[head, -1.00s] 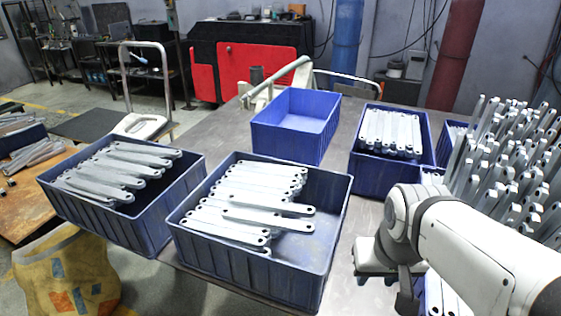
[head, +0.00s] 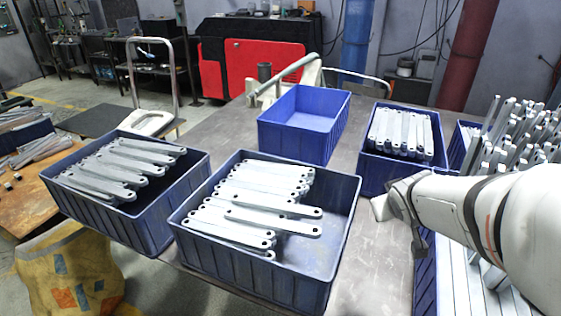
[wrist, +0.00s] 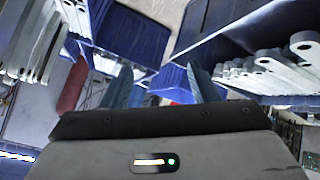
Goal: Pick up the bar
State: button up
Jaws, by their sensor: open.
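Flat grey galvanized bars with holes near their ends lie in several blue crates. One bar (head: 272,222) lies slantwise on top of the stack in the front middle crate (head: 345,225). More bars (head: 120,165) are piled in the left crate (head: 155,232), and others (head: 400,132) stand in rows in the right rear crate (head: 390,172). Which bar is meant cannot be told. My gripper (wrist: 165,82) is open, with its two fingers apart and nothing between them. In the head view it is right of the front middle crate, its fingers mostly hidden. Bars (wrist: 270,62) also show right in the wrist view.
An empty blue crate (head: 297,143) stands behind the front middle crate. Many upright bars (head: 515,130) crowd the right side behind my arm. Bare table (head: 378,262) shows between the front middle crate and my arm. A hand cart (head: 150,120) stands at back left.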

aim_at(293, 224)
jog(key=w+a+f+n+t+y, duration=0.1)
jog(key=w+a+n+t+y, duration=0.15)
jog(key=w, duration=0.35)
jog(key=a+f+n+g+y, duration=0.1)
jog(key=a+n+y, duration=0.1)
jog(key=a+y, duration=0.1)
jog(key=s+a+f+n+g+y+b, duration=0.1)
jog(key=a+f+n+y, duration=0.1)
jog(key=a+y, duration=0.1)
jog(key=s+a+f+n+g+y, duration=0.1)
jog(key=a+f+n+g+y, duration=0.1)
jog(key=a+n+y, duration=0.1)
jog(key=shift+a+f+y+b, duration=0.2)
jog(key=shift+a+y+b, duration=0.05)
jog(key=shift+b, duration=0.05)
jog(key=s+g+y, duration=0.1)
jog(key=s+a+n+g, duration=0.1)
jog(key=s+f+g+y, duration=0.1)
jog(key=shift+s+a+n+y, duration=0.25)
jog(key=shift+a+n+y, duration=0.05)
jog(key=shift+a+n, duration=0.1)
jog(key=shift+s+a+f, duration=0.15)
jog(key=shift+a, duration=0.1)
jog(key=b+x, duration=0.1)
jog(key=x, duration=0.6)
jog(key=shift+f, duration=0.15)
jog(key=shift+c, duration=0.5)
jog(key=shift+w, duration=0.2)
grip_shut()
